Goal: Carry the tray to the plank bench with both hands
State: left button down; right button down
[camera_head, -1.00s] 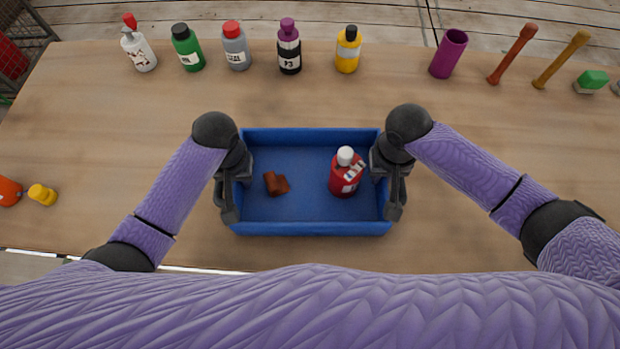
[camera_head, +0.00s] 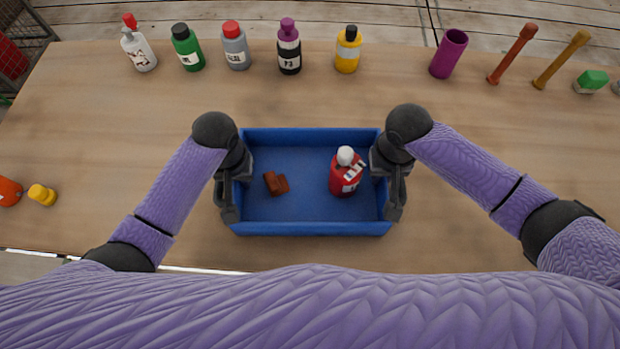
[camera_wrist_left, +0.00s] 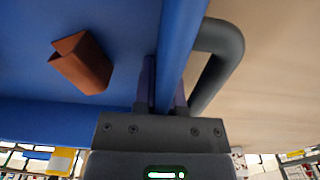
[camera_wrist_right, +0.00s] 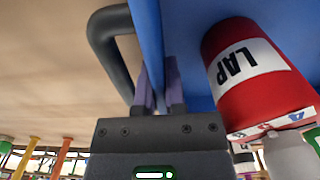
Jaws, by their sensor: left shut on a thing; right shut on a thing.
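The blue tray (camera_head: 310,228) is in the middle of the head view, over the wooden bench top. Inside it are a small brown folded piece (camera_head: 276,183) on the left and a red bottle with a white cap (camera_head: 345,178) on the right. My left gripper (camera_head: 236,185) is shut on the tray's left wall; the left wrist view shows its fingers (camera_wrist_left: 165,90) either side of the wall, beside a dark handle. My right gripper (camera_head: 388,185) is shut on the right wall, its fingers (camera_wrist_right: 158,90) straddling it next to the other handle. Whether the tray touches the bench is unclear.
The wooden bench top (camera_head: 130,110) has a back row of several bottles, including a green one (camera_head: 187,50) and a yellow one (camera_head: 347,52). A purple cup (camera_head: 449,53) and brown sticks (camera_head: 512,54) stand right. A small yellow item (camera_head: 42,194) lies left.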

pick_arm(q)
jog(key=shift+r, duration=0.15)
pick_arm(e)
jog(key=shift+r, duration=0.15)
